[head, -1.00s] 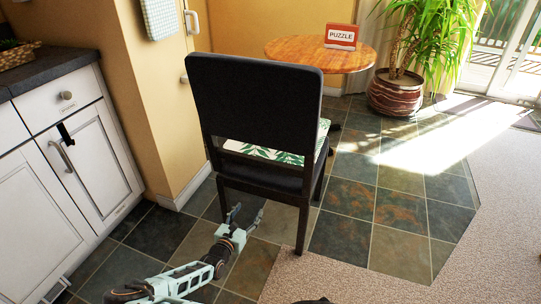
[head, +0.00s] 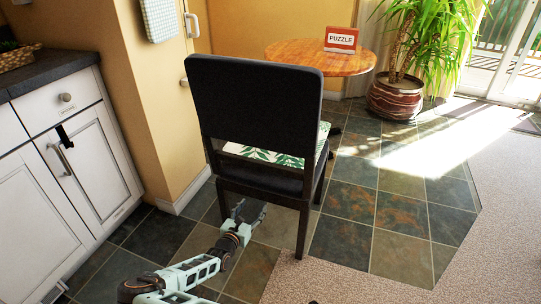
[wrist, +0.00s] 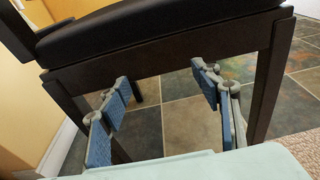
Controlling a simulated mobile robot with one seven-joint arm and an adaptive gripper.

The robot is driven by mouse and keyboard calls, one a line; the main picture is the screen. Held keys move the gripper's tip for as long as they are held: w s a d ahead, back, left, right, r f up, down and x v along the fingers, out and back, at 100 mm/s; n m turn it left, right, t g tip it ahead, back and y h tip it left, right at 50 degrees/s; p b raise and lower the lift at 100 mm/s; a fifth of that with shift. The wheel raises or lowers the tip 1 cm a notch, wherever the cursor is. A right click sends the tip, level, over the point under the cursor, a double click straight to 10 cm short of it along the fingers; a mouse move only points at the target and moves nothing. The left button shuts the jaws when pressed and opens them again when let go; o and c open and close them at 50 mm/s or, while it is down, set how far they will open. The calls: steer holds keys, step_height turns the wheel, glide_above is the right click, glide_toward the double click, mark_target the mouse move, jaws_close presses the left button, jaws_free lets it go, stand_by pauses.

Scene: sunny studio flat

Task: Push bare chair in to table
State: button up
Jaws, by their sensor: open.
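A dark chair (head: 255,105) with a tall solid backrest stands with its back to me in the head view. A green leaf-patterned white cushion (head: 262,153) shows through the gap under the backrest; I cannot tell whether it lies on this seat or just beyond it. The round wooden table (head: 300,55) is beyond the chair, its pedestal mostly hidden. My gripper (head: 250,212) is open, low behind the chair, between its rear legs as seen. In the wrist view, my gripper (wrist: 162,88) points at the rear frame rail (wrist: 165,58), both fingers apart and empty. Contact with the chair is unclear.
White cabinets (head: 75,170) and a yellow wall corner (head: 165,110) stand close on the left. A potted plant (head: 395,98) is right of the table. A puzzle box (head: 341,39) stands on the table. Tiled floor (head: 390,210) and carpet lie open to the right.

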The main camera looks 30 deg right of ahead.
mark_target(260, 197)
steer(key=shift+r+b+x, duration=0.15)
steer(key=shift+b+x, duration=0.1)
steer(key=shift+x, duration=0.85)
steer(key=shift+r+b+x, duration=0.2)
steer(key=shift+b+x, duration=0.05)
steer(key=shift+x, duration=0.85)
steer(key=shift+d+f, duration=0.1)
steer(key=shift+f, duration=0.1)
stand_by(0.6)
steer(key=shift+d, duration=0.1)
